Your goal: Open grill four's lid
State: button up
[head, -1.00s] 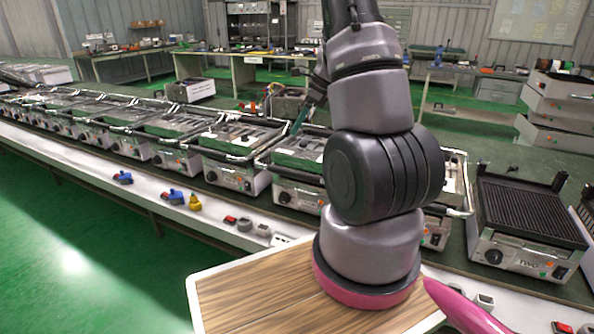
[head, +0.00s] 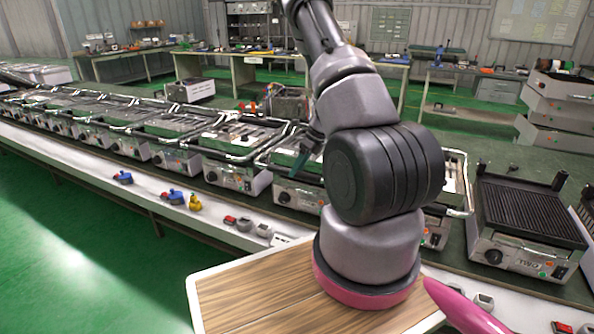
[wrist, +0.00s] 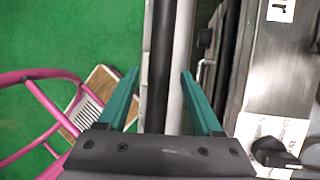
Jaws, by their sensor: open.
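My gripper (wrist: 159,72) has two teal fingers spread apart in the wrist view. A dark bar (wrist: 161,60), apparently a lid handle, runs lengthwise between them; I cannot tell how far below the fingertips it is. To its right is a steel grill front (wrist: 285,60) with a plate ending in "r" and a black knob (wrist: 272,152).
A row of grills with closed lids (head: 175,125) runs off to the left. At right, grill TWO (head: 520,225) shows its ribbed plate. Small blue and yellow parts (head: 172,196) lie on the white front ledge.

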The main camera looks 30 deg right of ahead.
jog(key=shift+w+a+f, duration=0.1)
jog(key=shift+a+f, duration=0.1)
jog(key=shift+f, duration=0.25)
jog(key=shift+c, duration=0.4)
grip_shut()
jog(key=shift+r, duration=0.1)
dwell(0.7)
